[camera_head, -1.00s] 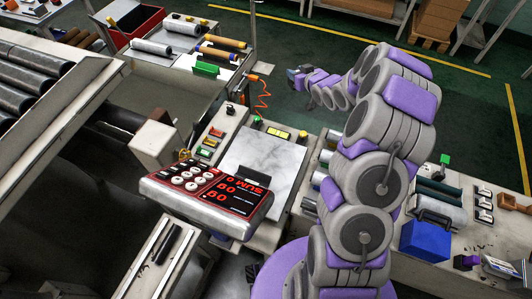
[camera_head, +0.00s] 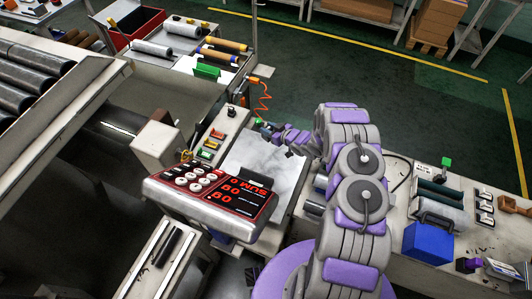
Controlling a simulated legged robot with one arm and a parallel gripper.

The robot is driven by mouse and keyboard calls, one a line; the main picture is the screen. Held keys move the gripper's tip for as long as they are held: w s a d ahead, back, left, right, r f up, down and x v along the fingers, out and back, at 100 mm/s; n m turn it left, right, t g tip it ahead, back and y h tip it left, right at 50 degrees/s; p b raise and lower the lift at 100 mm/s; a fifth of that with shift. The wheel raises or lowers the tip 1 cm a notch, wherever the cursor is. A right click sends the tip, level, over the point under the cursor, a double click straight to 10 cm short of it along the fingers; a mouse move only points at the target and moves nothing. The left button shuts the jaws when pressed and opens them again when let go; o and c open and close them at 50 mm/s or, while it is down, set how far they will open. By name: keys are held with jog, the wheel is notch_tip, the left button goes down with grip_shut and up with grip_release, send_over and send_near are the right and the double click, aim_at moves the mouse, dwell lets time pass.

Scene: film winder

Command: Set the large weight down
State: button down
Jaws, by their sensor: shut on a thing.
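My gripper (camera_head: 268,129) is small and far off, at the far edge of the scale's pale plate (camera_head: 262,160). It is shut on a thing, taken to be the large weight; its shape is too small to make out. I cannot tell whether the thing touches the plate or the console behind it. The scale's red and black display panel (camera_head: 212,196) faces me, with lit red digits.
A blue box (camera_head: 428,243) stands on the right bench (camera_head: 400,262), near dark rollers (camera_head: 438,197). A console with coloured buttons (camera_head: 216,137) lies behind the scale. A coiled orange cable (camera_head: 265,92) hangs at its far end. The green floor (camera_head: 345,70) beyond is clear.

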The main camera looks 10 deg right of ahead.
jog(key=f, duration=0.1)
jog(key=d+f, duration=0.1)
jog(key=f, duration=0.1)
jog(key=d+f+b, duration=0.1)
jog(key=f, duration=0.1)
jog(key=shift+f, duration=0.25)
jog(key=shift+a+f, duration=0.4)
jog(key=shift+a, duration=0.2)
notch_tip(320, 180, down, 3)
jog(key=shift+f+b, duration=0.1)
jog(key=shift+b, duration=0.3)
jog(key=shift+d+f, duration=0.2)
jog(key=shift+d, duration=0.4)
jog(key=shift+a+f, duration=0.1)
jog(key=shift+a, duration=0.1)
jog(key=c, duration=0.7)
grip_release()
jog(key=shift+a, duration=0.4)
jog(key=shift+d, duration=0.4)
jog(key=shift+s+d+r, duration=0.2)
jog(key=shift+s+d, duration=0.05)
jog(key=p+v, duration=0.1)
jog(key=v, duration=1)
jog(key=shift+s+a+p, duration=0.1)
jog(key=shift+s+p, duration=0.1)
jog(key=shift+p, duration=0.15)
jog(key=shift+a, duration=0.1)
